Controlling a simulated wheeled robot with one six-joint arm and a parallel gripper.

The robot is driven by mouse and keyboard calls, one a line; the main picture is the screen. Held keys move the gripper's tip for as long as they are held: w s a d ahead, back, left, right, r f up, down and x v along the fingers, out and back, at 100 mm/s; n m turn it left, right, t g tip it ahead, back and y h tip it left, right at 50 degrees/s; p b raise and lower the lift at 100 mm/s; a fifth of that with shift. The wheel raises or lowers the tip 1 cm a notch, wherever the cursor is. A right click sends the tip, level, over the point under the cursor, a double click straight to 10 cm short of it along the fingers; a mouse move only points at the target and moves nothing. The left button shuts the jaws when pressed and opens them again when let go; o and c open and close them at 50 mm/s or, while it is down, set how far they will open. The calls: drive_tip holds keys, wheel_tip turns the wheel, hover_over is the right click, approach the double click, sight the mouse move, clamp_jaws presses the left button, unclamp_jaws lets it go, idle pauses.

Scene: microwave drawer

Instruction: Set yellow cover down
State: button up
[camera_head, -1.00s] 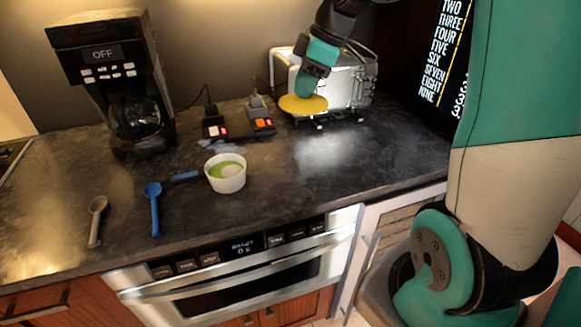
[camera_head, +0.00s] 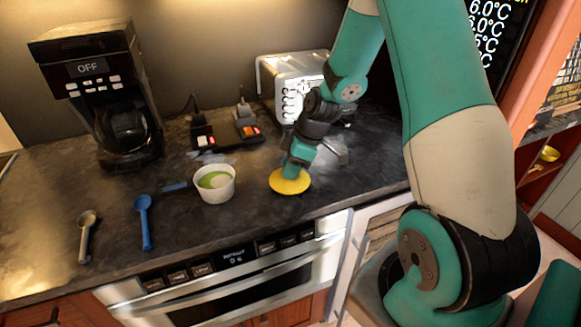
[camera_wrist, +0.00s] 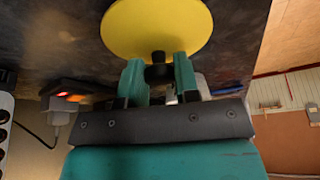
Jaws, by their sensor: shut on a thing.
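The yellow cover (camera_head: 290,184) is a round disc at the right of the dark counter, near its front edge. It also shows in the wrist view (camera_wrist: 155,25), with a black knob between the fingers. My gripper (camera_head: 294,172) is shut on the knob, with the cover below it. The wrist view shows both teal fingers (camera_wrist: 158,78) on either side of the knob. The cover is close to the counter surface; I cannot tell whether it touches.
A white bowl (camera_head: 214,190) with green contents stands left of the cover. Blue (camera_head: 145,222) and grey (camera_head: 86,238) spoons lie farther left. A coffee maker (camera_head: 98,95) and a toaster (camera_head: 283,75) stand at the back. The counter's front edge is close to the cover.

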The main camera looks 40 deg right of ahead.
drive_tip(key=shift+f, duration=0.35)
drive_tip(key=shift+f, duration=0.2)
drive_tip(key=o, duration=0.9)
drive_tip(key=shift+r, duration=0.1)
